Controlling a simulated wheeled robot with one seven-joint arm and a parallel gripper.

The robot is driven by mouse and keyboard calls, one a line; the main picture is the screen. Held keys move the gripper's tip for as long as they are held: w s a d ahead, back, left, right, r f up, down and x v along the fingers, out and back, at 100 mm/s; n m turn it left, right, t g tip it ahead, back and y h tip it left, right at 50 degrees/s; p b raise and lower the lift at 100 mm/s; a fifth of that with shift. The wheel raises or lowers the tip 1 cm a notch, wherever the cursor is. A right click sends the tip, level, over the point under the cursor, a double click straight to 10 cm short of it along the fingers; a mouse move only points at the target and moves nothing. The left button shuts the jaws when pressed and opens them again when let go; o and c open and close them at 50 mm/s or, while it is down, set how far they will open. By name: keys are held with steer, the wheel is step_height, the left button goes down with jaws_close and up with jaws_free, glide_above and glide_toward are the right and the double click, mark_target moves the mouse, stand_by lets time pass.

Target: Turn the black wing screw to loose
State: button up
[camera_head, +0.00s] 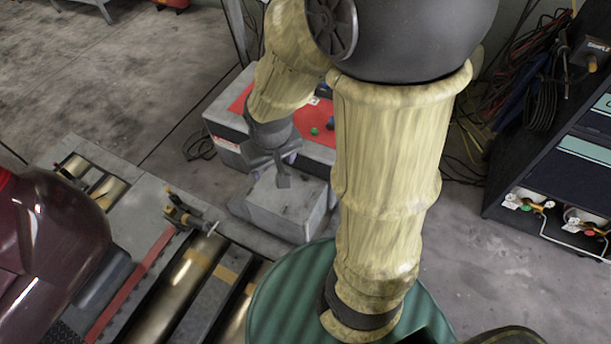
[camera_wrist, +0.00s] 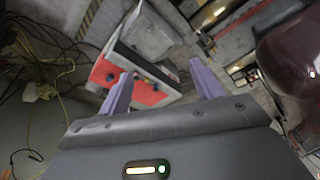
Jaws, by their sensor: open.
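My gripper (camera_head: 268,172) hangs above a grey block beside the red-topped box, with its fingers pointing down. In the wrist view my gripper (camera_wrist: 160,68) has its two purple fingers spread wide with nothing between them. The red-topped box (camera_head: 238,118) carries small green and blue knobs; it also shows between and beyond the fingers in the wrist view (camera_wrist: 145,93). Small dark parts show on its red top, but they are too small to tell whether one is the black wing screw. My arm covers part of the box in the head view.
The grey block (camera_head: 285,205) stands beneath my gripper. Metal rollers (camera_head: 185,275) and a dark red vehicle (camera_head: 50,240) are at the left. A black cabinet (camera_head: 560,165) with hanging cables stands at the right. Loose cables lie on the floor. Open floor (camera_head: 100,75) shows at upper left.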

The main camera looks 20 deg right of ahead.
mark_target(304, 178)
steer(key=w+d+f+m+h+b, duration=0.1)
steer(key=w+d+f+m+b, duration=0.2)
steer(key=w+f+b, duration=0.8)
steer(key=w+d+f+m+h+b, duration=0.1)
steer(key=w+d+f+m+b, duration=0.3)
steer(key=f+b, duration=1.4)
steer(key=w+d+f+m+h+b, duration=0.1)
steer(key=w+d+f+m+b, duration=0.3)
steer(key=f, duration=1.9)
steer(key=w+d+b, duration=0.2)
steer(key=w+b, duration=0.3)
steer(key=w, duration=0.2)
steer(key=w+d+b, duration=0.3)
steer(key=w+b, duration=0.2)
steer(key=w, duration=0.1)
steer(key=shift+w+f+h+b, duration=0.15)
steer(key=shift+w+h+b, duration=0.15)
steer(key=shift+w+b, duration=0.1)
steer(key=b+x, duration=0.7)
steer(key=x, duration=1)
steer(key=shift+a+f, duration=0.1)
steer(key=shift+f, duration=0.1)
steer(key=shift+c, duration=0.3)
steer(key=c, duration=0.9)
